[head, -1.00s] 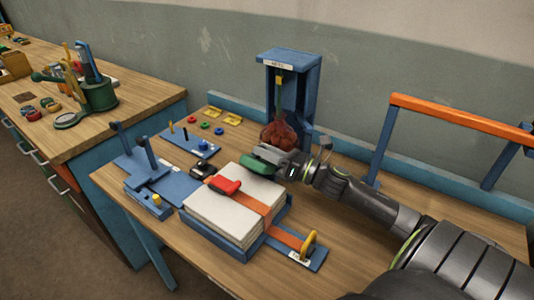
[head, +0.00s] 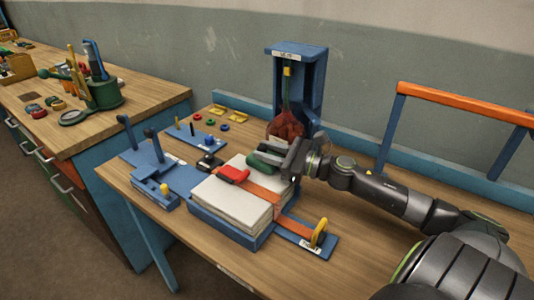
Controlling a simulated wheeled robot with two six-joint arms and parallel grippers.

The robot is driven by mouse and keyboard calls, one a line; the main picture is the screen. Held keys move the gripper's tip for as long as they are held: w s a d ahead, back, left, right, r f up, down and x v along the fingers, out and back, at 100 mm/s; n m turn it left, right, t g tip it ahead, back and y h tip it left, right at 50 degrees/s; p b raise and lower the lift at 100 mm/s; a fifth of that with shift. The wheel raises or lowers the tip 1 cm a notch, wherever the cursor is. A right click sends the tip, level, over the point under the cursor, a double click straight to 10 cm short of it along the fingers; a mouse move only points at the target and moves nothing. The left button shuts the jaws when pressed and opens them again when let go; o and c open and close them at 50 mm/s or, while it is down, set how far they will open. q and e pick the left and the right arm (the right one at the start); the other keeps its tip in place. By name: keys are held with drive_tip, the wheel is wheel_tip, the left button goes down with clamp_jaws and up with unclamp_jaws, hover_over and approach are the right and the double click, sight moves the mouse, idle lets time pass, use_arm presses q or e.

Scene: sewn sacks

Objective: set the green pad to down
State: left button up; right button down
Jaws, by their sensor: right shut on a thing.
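The green pad (head: 262,161) is a rounded dark green piece at the back edge of the white stack. My right gripper (head: 284,164) is shut on it, coming in from the right. The fingers hide part of the pad, and I cannot tell whether it touches the stack. A red pad (head: 233,174) lies on top of the white stack, left of the green one. My left gripper is not in view.
The white stack (head: 228,203) sits in a blue tray with an orange strap (head: 294,227) across it. A blue stand (head: 312,85) holds a reddish net sack (head: 285,127) close behind my gripper. An orange-topped rail (head: 465,103) stands at right. Blue fixtures (head: 150,165) occupy the left.

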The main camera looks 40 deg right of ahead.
drive_tip(key=shift+f, duration=0.1)
idle(0.3)
drive_tip(key=c, duration=1.2)
unclamp_jaws()
drive_tip(key=shift+o, duration=0.2)
drive_tip(key=shift+s, duration=0.1)
drive_tip(key=shift+p+v, duration=0.8)
drive_tip(key=shift+v, duration=0.55)
drive_tip(key=p+v, duration=1.4)
drive_tip(key=shift+s, duration=0.25)
drive_tip(key=shift+d, duration=0.1)
